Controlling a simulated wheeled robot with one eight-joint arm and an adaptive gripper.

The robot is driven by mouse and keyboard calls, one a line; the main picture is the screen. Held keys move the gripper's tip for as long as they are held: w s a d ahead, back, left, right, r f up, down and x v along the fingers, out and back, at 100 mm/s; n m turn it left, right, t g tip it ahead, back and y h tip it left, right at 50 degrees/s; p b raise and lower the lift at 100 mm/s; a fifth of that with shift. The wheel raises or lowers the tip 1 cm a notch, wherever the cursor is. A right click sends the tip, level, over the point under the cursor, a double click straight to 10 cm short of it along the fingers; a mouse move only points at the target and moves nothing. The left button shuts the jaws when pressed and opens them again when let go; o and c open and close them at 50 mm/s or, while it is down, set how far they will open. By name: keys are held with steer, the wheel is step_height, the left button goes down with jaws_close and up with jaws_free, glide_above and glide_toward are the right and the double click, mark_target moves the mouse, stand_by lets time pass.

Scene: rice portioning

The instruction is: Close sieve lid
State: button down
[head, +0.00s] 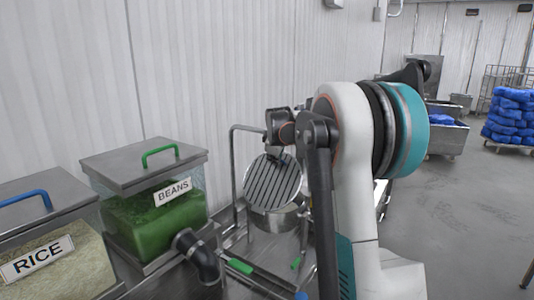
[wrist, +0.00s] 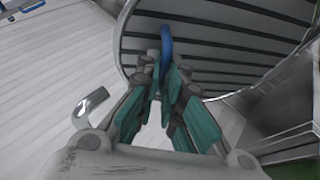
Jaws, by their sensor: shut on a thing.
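The sieve lid (head: 268,184) is a round, slatted metal disc, tilted up over the round metal sieve (head: 280,221) in the head view. The slatted lid also fills the top of the wrist view (wrist: 215,45). My gripper (wrist: 167,70) is shut on the lid's blue handle (wrist: 166,42), with teal-padded fingers on both sides of it. In the head view my gripper is at the lid's upper edge, and my arm hides part of the area to the right. The inside of the sieve is hidden.
A beans bin (head: 155,210) with a green-handled lid and a rice bin (head: 50,245) with a blue-handled lid stand at left. A metal rail (head: 234,165) rises beside the sieve, near the wall. A green-handled tool (head: 240,267) lies in front. Open floor (head: 470,210) is at right.

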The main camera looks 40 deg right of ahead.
mark_target(284, 159)
steer(key=d+f+y, duration=0.1)
steer(key=w+d+f+g+y+p, duration=0.1)
steer(key=d+f, duration=0.1)
steer(key=w+d+f+y, duration=0.1)
steer(key=d, duration=0.1)
steer(key=shift+d+f+m+g, duration=0.25)
steer(key=shift+f+m+g, duration=0.05)
steer(key=shift+f+m, duration=0.1)
steer(key=w+d+f+y, duration=0.1)
steer(key=d+f+y, duration=0.1)
steer(key=f, duration=0.6)
steer(key=shift+d+f+m+g+y, duration=0.3)
steer(key=shift+d+g, duration=0.1)
steer(key=shift+d, duration=0.45)
steer(key=c, duration=2)
jaws_free()
steer(key=shift+c, duration=0.2)
steer(key=o, duration=0.3)
steer(key=shift+w+d+f, duration=0.15)
steer(key=shift+w+d, duration=0.05)
steer(key=shift+d, duration=0.05)
steer(key=v, duration=1.2)
steer(key=shift+s+a, duration=0.1)
steer(key=shift+a, duration=0.1)
